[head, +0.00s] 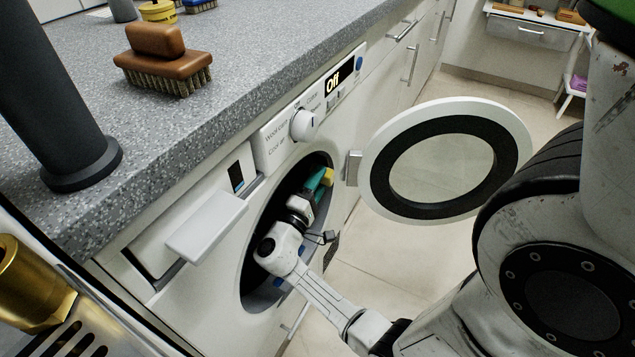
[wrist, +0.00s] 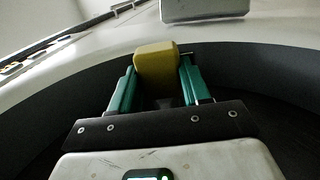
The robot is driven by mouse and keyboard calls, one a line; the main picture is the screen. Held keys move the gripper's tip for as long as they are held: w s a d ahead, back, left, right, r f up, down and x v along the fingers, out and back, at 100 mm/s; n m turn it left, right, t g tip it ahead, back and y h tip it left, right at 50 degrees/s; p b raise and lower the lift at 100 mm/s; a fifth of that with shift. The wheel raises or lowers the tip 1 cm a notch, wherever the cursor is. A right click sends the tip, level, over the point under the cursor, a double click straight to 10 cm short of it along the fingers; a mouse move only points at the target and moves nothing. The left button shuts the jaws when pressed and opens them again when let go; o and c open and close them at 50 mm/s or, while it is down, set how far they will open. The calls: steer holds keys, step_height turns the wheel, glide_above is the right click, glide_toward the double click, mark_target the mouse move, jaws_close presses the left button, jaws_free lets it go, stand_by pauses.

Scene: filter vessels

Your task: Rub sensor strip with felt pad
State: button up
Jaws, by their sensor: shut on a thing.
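My gripper (head: 317,183) is at the open round doorway of the white machine (head: 190,313), near the doorway's upper right rim. Its teal fingers are shut on a yellow block, the felt pad (head: 328,176). In the wrist view the felt pad (wrist: 157,68) sits between the two fingers of my gripper (wrist: 157,82) and sticks out past their tips. Dark doorway rim lies behind it. Whether the pad touches the rim, I cannot tell. I cannot make out the sensor strip in either view.
The round glass door (head: 450,113) stands open to the right on its metal hinge (head: 352,166). A drawer (head: 207,228) is pulled out at the left. A brown brush (head: 165,65) and a dark post (head: 45,100) stand on the speckled counter (head: 255,55). The floor beyond is clear.

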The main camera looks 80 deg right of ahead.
mark_target(314, 161)
steer(key=shift+s+d+r, duration=0.15)
steer(key=shift+d+r, duration=0.05)
steer(key=shift+d, duration=0.5)
steer(key=shift+w+d+f+b, duration=0.1)
steer(key=shift+w+b, duration=0.4)
steer(key=shift+w, duration=0.1)
steer(key=shift+w+d+f+b, duration=0.1)
steer(key=shift+w+b, duration=0.35)
steer(key=shift+w, duration=0.15)
steer(key=shift+w+d+r+b, duration=0.1)
steer(key=shift+w+d+b, duration=0.1)
steer(key=shift+w+b, duration=0.5)
steer(key=shift+d, duration=0.1)
steer(key=shift+r, duration=0.1)
